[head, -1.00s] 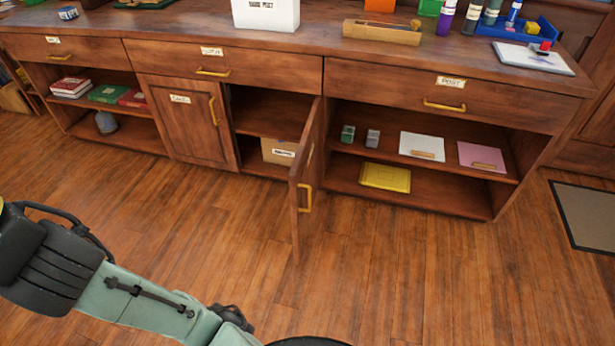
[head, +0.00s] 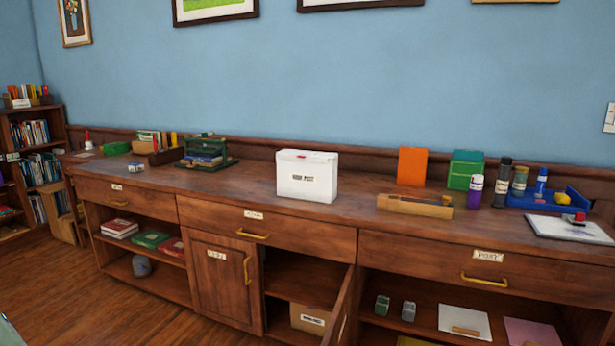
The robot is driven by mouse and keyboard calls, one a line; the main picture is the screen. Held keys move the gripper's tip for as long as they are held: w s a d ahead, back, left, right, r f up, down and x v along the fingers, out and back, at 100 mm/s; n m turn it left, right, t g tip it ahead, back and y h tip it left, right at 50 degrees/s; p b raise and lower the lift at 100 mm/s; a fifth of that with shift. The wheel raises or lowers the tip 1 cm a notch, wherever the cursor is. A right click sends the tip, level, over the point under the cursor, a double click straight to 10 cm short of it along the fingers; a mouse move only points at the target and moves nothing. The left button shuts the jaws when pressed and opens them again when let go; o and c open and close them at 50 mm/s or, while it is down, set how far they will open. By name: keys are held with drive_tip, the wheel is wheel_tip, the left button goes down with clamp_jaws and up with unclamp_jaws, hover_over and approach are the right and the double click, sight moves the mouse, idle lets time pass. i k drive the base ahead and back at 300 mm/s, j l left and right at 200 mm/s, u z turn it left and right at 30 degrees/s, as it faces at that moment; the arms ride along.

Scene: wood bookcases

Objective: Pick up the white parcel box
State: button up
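A white box (head: 307,176) stands upright on the wooden counter top (head: 345,209), near the middle of the head view. It has a dark-lettered label on its front and a small red mark on top. It is the only white box I see on the counter. A brown cardboard box (head: 309,319) with a white label sits low inside the open cupboard below it. My gripper is not in view.
An orange board (head: 412,166), a wooden tray (head: 414,206) and a green box (head: 465,169) stand right of the white box. A dark green rack (head: 206,152) is to its left. The open cupboard door (head: 342,310) juts out below the counter.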

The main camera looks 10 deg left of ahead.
sight(309, 181)
drive_tip(key=z, duration=1.45)
drive_tip(key=j+z, duration=0.45)
drive_tip(key=k+j+z, duration=0.15)
drive_tip(key=j+z, duration=0.3)
drive_tip(key=k+j+z, duration=0.25)
drive_tip(key=j+z, duration=0.2)
drive_tip(key=k+j+z, duration=0.3)
drive_tip(key=z, duration=0.15)
drive_tip(key=k+j+z, duration=0.55)
drive_tip(key=k+z, duration=0.2)
drive_tip(key=z, duration=0.15)
drive_tip(key=k+z, duration=0.1)
drive_tip(key=k, duration=0.85)
drive_tip(key=k+j+u, duration=0.1)
drive_tip(key=k+u, duration=0.3)
drive_tip(key=k+j+u, duration=0.25)
drive_tip(key=k+u, duration=0.15)
drive_tip(key=k+j+u, duration=0.75)
drive_tip(key=i, duration=0.1)
